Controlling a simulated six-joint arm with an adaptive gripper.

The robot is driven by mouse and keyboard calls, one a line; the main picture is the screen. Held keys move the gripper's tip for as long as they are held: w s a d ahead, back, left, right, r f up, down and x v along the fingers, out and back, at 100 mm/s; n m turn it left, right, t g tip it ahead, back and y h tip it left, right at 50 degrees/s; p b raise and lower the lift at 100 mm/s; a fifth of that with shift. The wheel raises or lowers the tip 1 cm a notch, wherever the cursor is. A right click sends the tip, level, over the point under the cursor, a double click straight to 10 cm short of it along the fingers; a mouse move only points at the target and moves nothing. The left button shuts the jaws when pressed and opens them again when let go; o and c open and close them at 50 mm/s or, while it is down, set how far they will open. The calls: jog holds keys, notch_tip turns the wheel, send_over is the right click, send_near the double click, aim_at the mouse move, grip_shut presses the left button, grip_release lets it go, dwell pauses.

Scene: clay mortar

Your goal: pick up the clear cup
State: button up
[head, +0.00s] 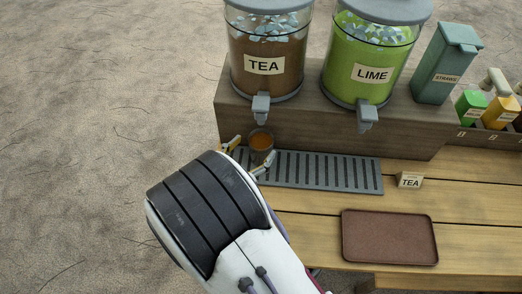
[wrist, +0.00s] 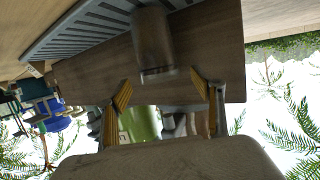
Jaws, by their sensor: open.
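The clear cup (head: 261,143) stands upright at the left end of the grey slotted drip tray (head: 335,172), below the tea tap (head: 261,107). Orange-brown liquid shows inside it. In the wrist view, which looks upside down, the see-through cup (wrist: 152,45) is ahead of the fingers. My gripper (head: 249,153) is open, with one yellow-padded finger left of the cup and the other at its front right. In the wrist view my gripper (wrist: 162,84) has a wide empty gap. I cannot tell whether a finger touches the cup.
The tea dispenser (head: 267,70) and lime dispenser (head: 372,70) stand on a raised wooden shelf (head: 300,123) behind the cup. A green straw box (head: 446,65) is to their right. A TEA sign (head: 410,180) and an empty brown tray (head: 390,238) are on the wooden counter.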

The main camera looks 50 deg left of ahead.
aim_at(266, 135)
jog(key=shift+w, duration=0.1)
jog(key=shift+x, duration=2.55)
jog(key=shift+d+f, duration=0.1)
jog(key=shift+d, duration=0.05)
grip_shut()
jog(key=shift+r, duration=0.25)
